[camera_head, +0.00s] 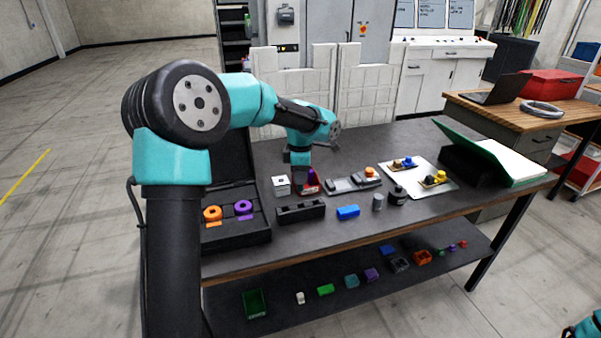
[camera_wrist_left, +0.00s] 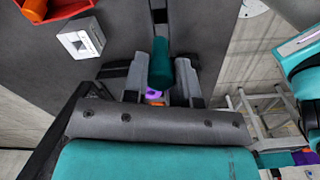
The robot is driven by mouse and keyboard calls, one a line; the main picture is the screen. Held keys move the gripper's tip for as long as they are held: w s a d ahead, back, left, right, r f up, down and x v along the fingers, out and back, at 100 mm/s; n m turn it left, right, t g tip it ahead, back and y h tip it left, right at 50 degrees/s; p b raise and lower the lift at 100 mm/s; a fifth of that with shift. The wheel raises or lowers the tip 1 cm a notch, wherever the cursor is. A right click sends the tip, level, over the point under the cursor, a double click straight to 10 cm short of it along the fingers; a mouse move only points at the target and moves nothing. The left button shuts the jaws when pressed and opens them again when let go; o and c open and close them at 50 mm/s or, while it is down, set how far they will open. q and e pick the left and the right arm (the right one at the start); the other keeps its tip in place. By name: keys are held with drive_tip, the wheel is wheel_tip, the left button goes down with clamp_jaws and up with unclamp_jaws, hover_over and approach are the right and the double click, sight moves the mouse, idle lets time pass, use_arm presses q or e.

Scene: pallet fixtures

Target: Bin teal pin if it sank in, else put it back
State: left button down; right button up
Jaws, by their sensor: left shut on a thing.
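The teal pin (camera_wrist_left: 161,62) is a dark teal cylinder in the left wrist view. My left gripper (camera_wrist_left: 160,82) is shut on it, one grey finger on each side. In the head view my left gripper (camera_head: 301,172) points down over the table, beside a red bin (camera_head: 309,187). The pin cannot be made out there. The red bin (camera_wrist_left: 72,8) also shows at the top left of the wrist view, with an orange piece in it. A small purple patch shows between the fingers. My right gripper is out of view.
A white block (camera_head: 281,186) stands left of the bin. A grey fixture (camera_head: 352,184) with an orange pin lies to its right. A black slotted block (camera_head: 300,211), a blue block (camera_head: 348,212) and a grey cylinder (camera_head: 378,202) stand in front. An open black case (camera_head: 235,237) holds two rings.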

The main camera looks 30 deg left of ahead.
sight(300, 188)
use_arm(q)
drive_tip(key=shift+f, duration=2.55)
drive_tip(key=shift+f, duration=1.2)
drive_tip(key=shift+c, duration=2.2)
unclamp_jaws()
drive_tip(key=shift+r, duration=0.1)
drive_tip(key=shift+r, duration=4.45)
drive_tip(key=shift+f, duration=0.1)
